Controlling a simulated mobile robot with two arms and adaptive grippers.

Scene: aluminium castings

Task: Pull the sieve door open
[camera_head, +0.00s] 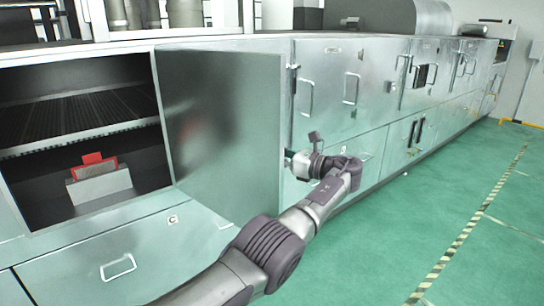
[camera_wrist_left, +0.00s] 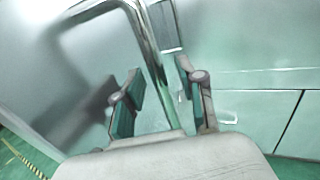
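The sieve door (camera_head: 222,125) is a flat metal panel that stands swung out from the cabinet's dark opening at the left. My left gripper (camera_head: 293,158) is at the door's outer edge in the head view, with its fingertips partly hidden behind the door. In the left wrist view a bent metal bar handle (camera_wrist_left: 150,70) runs between the two green-padded fingers of my left gripper (camera_wrist_left: 160,100). The fingers stand apart, with a visible gap on each side of the bar. My right gripper is in neither view.
Inside the opening are a dark ribbed sieve (camera_head: 80,115) and a grey block (camera_head: 100,187) with a red part (camera_head: 92,160). More cabinet doors with handles (camera_head: 351,88) run to the right. The green floor (camera_head: 450,190) at the right is clear.

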